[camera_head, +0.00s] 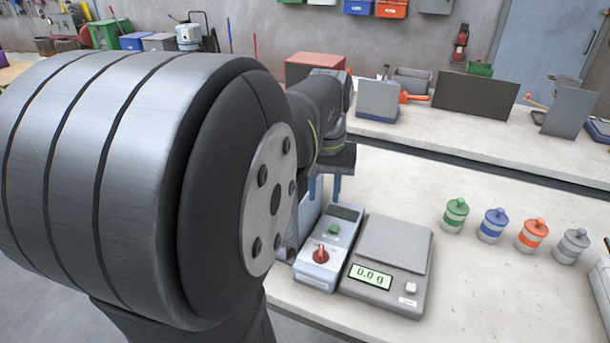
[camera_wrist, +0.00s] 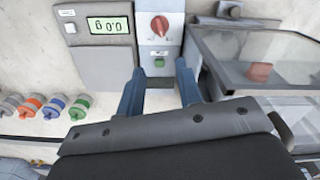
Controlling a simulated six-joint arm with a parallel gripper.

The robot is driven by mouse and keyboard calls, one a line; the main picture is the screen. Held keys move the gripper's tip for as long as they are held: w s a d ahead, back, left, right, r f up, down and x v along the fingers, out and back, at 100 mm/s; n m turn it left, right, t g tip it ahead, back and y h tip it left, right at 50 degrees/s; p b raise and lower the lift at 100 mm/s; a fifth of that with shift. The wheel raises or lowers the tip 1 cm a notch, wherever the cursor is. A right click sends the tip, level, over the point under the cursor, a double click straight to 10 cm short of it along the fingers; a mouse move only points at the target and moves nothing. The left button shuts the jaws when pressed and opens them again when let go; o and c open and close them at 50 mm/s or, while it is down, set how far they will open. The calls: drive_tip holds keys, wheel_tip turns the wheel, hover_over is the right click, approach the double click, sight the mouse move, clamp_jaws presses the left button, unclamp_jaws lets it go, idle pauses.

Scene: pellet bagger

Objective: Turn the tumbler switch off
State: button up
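A light grey-blue control box (camera_head: 307,270) stands on the bench left of the scale. It carries a red rotary knob (camera_head: 321,254), a green button (camera_head: 334,229) and a dark display. In the wrist view the red knob (camera_wrist: 160,26) and green button (camera_wrist: 159,62) show clearly, with small marks by the knob too small to read. I see no other switch on the box. My gripper (camera_head: 324,198) has blue fingers pointing down, above the box's display end. In the wrist view my gripper (camera_wrist: 160,71) is open and empty, its fingertips apart on either side of the green button's line.
A scale (camera_head: 390,262) reading 0.0 g stands close right of the box. Several capped jars, such as the green-banded one (camera_head: 455,215), stand further right. In the wrist view a clear-topped tray (camera_wrist: 250,50) lies beside the box. The bench in front of the jars is clear.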

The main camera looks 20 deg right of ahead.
sight(321, 251)
drive_tip(key=f, duration=1.7)
drive_tip(key=shift+s+a+f, duration=0.15)
drive_tip(key=shift+s+f, duration=0.1)
drive_tip(key=shift+f, duration=0.15)
clamp_jaws()
